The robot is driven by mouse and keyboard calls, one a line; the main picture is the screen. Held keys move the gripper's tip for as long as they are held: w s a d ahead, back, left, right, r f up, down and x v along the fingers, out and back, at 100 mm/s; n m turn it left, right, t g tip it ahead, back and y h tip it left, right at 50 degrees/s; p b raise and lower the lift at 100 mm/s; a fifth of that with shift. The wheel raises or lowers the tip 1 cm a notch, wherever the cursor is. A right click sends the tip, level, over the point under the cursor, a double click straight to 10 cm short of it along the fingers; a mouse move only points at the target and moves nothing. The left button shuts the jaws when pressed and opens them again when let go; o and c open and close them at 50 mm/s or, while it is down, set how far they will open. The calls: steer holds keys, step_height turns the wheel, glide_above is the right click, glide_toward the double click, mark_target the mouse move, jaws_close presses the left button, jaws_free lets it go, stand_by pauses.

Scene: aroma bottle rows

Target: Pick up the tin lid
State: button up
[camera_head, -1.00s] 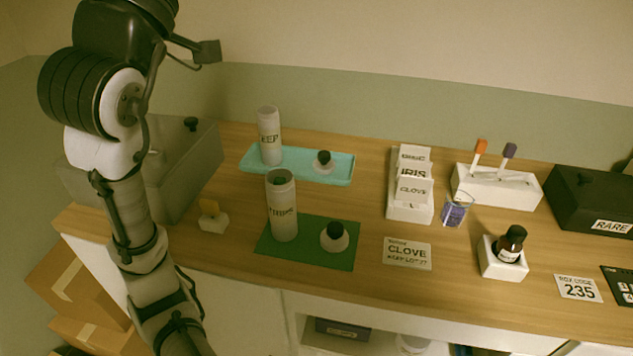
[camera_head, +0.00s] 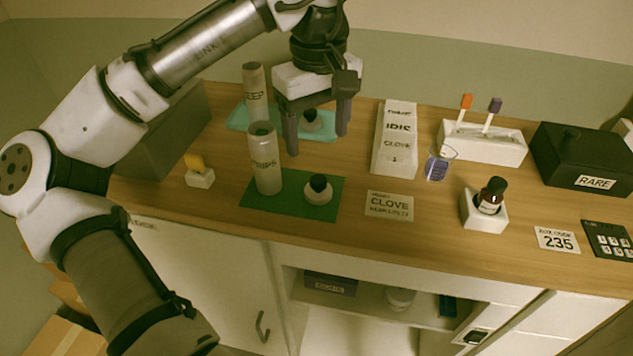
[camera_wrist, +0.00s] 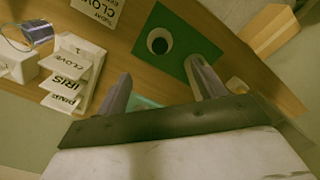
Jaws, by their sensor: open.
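A round pale lid with a black knob (camera_head: 319,189) lies on the green mat (camera_head: 290,205), beside an upright tin (camera_head: 265,165); this lid also shows in the wrist view (camera_wrist: 159,41). A similar lid with a dark knob (camera_head: 310,120) is on the teal tray (camera_head: 238,119), near another upright tin (camera_head: 254,90). My gripper (camera_head: 317,142) is open and empty, fingers pointing down. In the head view the teal-tray lid appears between its fingers; I cannot tell the height gap. In the wrist view that lid is hidden, and only a sliver of teal shows between the fingers (camera_wrist: 158,80).
A white card holder (camera_head: 395,145) stands right of my gripper, with a glass of blue bits (camera_head: 438,165) beyond. A white rack with two sticks (camera_head: 485,145), a black box (camera_head: 580,155) and a dark bottle in a white stand (camera_head: 485,215) are further right.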

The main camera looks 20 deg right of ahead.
mark_target(319, 179)
step_height(319, 179, down, 5)
steer(key=shift+s+f+p, duration=0.15)
steer(key=shift+f+p, duration=0.2)
steer(key=shift+f, duration=1)
steer(key=shift+s+f+p, duration=0.1)
steer(key=shift+f+p, duration=0.2)
steer(key=shift+f, duration=1.05)
steer(key=shift+c, duration=0.4)
steer(key=c, duration=1)
